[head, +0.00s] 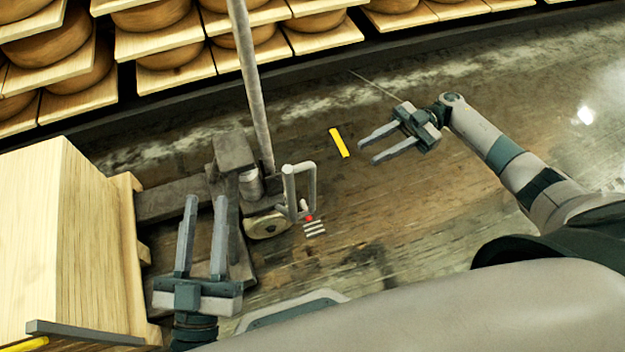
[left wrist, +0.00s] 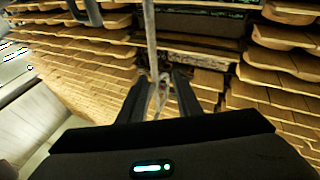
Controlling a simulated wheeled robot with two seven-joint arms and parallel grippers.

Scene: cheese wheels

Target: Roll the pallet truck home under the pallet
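The pallet truck (head: 233,152) stands on the dark floor, with a tall grey pole, a grey loop handle (head: 300,190) and a pale wheel. Its dark fork (head: 172,199) reaches left to the pale wooden pallet load (head: 65,245); how far it goes under is hidden. My left gripper (head: 205,204) is open, its fingers pointing toward the truck and overlapping its near side in the head view. In the left wrist view a grey pole (left wrist: 150,35) shows beyond and between the fingers; I see no grip on it. My right gripper (head: 370,150) is open and empty, right of the handle.
Shelves of cheese wheels (head: 155,47) on boards line the back wall. A yellow strip (head: 340,142) lies on the floor between the handle and my right gripper. A red spot and white bars (head: 315,229) show by the wheel. Floor to the right is clear.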

